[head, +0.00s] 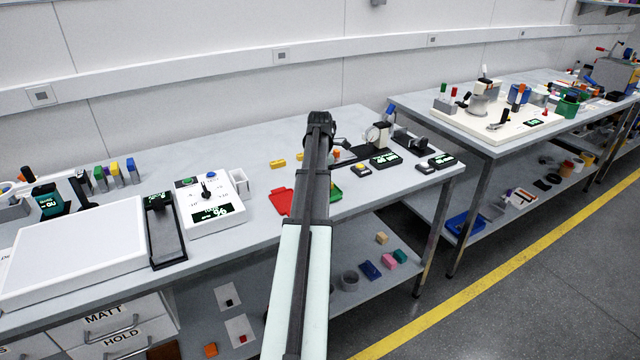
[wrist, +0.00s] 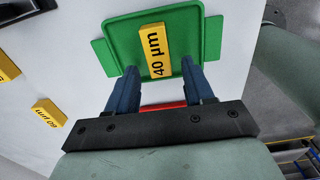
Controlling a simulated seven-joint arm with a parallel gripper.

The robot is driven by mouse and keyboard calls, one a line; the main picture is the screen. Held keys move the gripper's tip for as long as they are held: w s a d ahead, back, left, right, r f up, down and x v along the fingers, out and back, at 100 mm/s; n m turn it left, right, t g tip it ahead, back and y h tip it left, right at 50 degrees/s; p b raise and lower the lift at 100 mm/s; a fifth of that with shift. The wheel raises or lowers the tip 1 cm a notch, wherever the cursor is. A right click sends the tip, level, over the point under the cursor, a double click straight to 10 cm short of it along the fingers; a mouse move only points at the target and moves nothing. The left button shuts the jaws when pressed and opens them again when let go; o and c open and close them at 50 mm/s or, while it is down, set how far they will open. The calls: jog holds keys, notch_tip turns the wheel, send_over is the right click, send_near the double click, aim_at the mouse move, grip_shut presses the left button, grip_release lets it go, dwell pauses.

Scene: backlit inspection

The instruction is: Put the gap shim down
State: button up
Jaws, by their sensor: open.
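The gap shim, a yellow block marked 40 µm (wrist: 155,50), lies flat in the green tray (wrist: 207,40) in the wrist view. My gripper (wrist: 159,66) is open above the tray. Its two blue fingers stand apart at either side of the shim's near end, with visible gaps between them and the shim. In the head view my arm hides the shim and my gripper, and only a piece of the green tray (head: 336,194) shows beside the arm.
Two more yellow shims (wrist: 48,113) (wrist: 6,68) lie on the bench at left in the wrist view. A red tray (head: 281,201) sits left of my arm in the head view. A dial gauge stand (head: 377,137) and small displays stand to the right. A white control box (head: 212,203) stands left.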

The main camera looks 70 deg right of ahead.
notch_tip(320, 180, up, 11)
dwell(0.4)
jog(key=shift+f, duration=0.1)
dwell(0.4)
